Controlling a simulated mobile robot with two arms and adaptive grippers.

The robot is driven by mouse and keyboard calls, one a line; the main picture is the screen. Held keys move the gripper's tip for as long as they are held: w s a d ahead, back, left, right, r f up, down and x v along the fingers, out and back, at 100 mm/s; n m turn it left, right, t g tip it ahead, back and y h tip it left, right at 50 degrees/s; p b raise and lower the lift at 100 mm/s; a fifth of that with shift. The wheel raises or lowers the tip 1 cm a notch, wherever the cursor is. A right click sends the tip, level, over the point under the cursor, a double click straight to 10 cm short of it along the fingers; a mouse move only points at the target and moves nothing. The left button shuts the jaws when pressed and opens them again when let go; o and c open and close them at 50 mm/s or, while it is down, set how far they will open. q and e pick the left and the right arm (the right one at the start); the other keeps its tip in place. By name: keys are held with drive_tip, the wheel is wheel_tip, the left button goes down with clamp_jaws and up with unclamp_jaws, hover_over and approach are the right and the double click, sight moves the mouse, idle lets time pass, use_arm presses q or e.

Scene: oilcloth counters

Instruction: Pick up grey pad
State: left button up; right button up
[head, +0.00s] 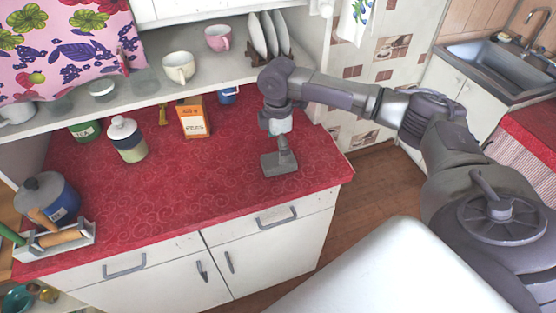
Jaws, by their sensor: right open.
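A small grey pad (279,164) lies on the red counter near its front right corner. My right gripper (281,140) points down right above the pad, at the end of the arm that comes in from the right. It is open. The gripper is small here, and I cannot tell whether its fingertips touch the pad. My left gripper is not in view.
The red patterned counter (200,180) is clear left of the pad. An orange box (193,118), a lidded jar (127,140) and a blue mug (229,95) stand towards the back. A shelf (200,78) with cups and plates hangs above. A sink (492,70) is at far right.

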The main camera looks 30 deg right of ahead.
sight(269, 162)
drive_tip(key=f+p, duration=0.1)
drive_tip(key=f, duration=0.1)
drive_tip(key=shift+s+a+f+p, duration=0.1)
drive_tip(key=shift+s+f+p, duration=0.2)
drive_tip(key=shift+s+p, duration=0.1)
wheel_tip(269, 162, down, 3)
drive_tip(key=shift+w+r, duration=0.15)
drive_tip(key=shift+r, duration=0.05)
drive_tip(key=c, duration=1)
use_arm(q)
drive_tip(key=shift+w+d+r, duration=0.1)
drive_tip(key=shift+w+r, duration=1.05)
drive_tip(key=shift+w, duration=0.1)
use_arm(e)
drive_tip(key=shift+c, duration=0.2)
